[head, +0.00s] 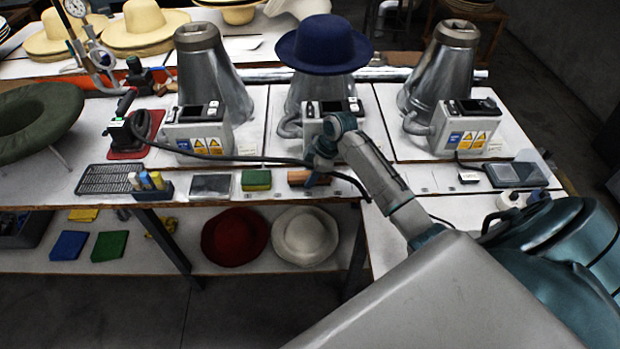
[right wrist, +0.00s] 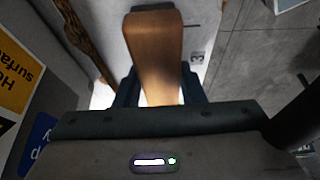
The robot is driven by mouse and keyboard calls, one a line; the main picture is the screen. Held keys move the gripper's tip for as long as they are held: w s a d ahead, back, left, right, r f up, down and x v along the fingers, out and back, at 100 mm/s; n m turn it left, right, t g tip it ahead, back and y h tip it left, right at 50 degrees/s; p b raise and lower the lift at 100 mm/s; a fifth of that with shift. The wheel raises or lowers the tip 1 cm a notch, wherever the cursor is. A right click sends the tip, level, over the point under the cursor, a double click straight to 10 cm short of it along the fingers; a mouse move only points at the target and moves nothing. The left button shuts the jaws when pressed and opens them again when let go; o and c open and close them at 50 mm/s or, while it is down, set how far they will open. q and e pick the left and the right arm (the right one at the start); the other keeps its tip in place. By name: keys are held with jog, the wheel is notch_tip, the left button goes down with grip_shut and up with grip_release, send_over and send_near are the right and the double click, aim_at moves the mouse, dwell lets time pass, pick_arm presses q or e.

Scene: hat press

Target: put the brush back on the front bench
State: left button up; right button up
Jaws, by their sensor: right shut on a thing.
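The brush shows in the right wrist view as a brown wooden block (right wrist: 154,45) with a rounded end, held between the dark fingers of my right gripper (right wrist: 155,92). In the head view the brown end of the brush (head: 298,177) shows at the front edge of the bench (head: 345,185), just left of my right gripper (head: 318,178). My right gripper is shut on it. Whether the brush touches the bench top is unclear. My left gripper is not in view.
A green and yellow sponge (head: 256,180) and a dark flat pad (head: 211,186) lie left of the brush. A machine with a control box (head: 331,108) and a blue hat (head: 323,44) stands behind. A black cable (head: 250,159) crosses the bench. A red hat (head: 235,236) and a white hat (head: 305,236) sit on the shelf below.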

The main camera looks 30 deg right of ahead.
jog(key=o, duration=0.9)
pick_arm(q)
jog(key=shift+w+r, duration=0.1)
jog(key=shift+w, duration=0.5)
pick_arm(e)
jog(key=shift+r, duration=0.2)
pick_arm(q)
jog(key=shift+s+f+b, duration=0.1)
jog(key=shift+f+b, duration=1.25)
jog(key=shift+b, duration=0.05)
pick_arm(e)
jog(key=shift+v, duration=5.9)
jog(key=shift+s, duration=0.1)
